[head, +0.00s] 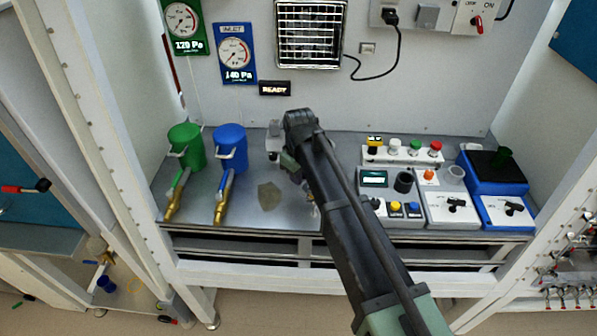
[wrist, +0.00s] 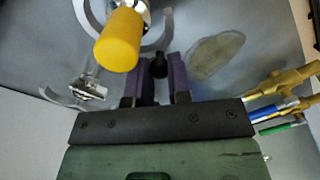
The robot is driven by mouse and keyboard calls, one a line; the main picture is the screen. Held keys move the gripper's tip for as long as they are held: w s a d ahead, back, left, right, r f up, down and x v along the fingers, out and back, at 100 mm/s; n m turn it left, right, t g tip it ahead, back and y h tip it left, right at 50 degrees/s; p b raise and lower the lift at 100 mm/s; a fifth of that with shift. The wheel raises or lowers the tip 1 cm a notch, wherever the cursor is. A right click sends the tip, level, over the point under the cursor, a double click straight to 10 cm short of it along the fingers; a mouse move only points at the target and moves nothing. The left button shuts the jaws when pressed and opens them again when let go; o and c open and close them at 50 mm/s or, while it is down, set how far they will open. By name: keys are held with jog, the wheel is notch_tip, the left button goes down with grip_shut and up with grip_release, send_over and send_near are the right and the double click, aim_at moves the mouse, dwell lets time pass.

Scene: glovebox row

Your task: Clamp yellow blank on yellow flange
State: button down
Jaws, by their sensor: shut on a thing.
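In the wrist view my gripper (wrist: 163,66) has its two purple fingers around a small dark knob-like piece (wrist: 158,68) and is shut on it. What this piece belongs to is unclear. A yellow cylinder (wrist: 118,40) on a shiny metal part stands just left of the fingertips. I cannot tell whether it is the blank or the flange. Thin curved metal arcs (wrist: 167,28) lie around its base, apart from it on the sides, like an open clamp ring. A silver bracket (wrist: 88,88) with another arc is at lower left. In the head view my arm hides the gripper and the yellow part.
A brownish flat patch (head: 268,195) lies on the grey bench. Green (head: 187,146) and blue (head: 231,147) canisters and two brass valves (head: 172,208) stand left. Control boxes (head: 447,205) and a blue device (head: 495,172) fill the right. The bench's front left is fairly clear.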

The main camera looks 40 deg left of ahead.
jog(key=shift+s+d+n, duration=0.1)
jog(key=shift+d+n, duration=0.05)
jog(key=shift+n, duration=0.35)
jog(key=c, duration=1.1)
grip_release()
jog(key=shift+o, duration=0.2)
notch_tip(320, 180, up, 11)
jog(key=p, duration=1.1)
jog(key=shift+f, duration=0.15)
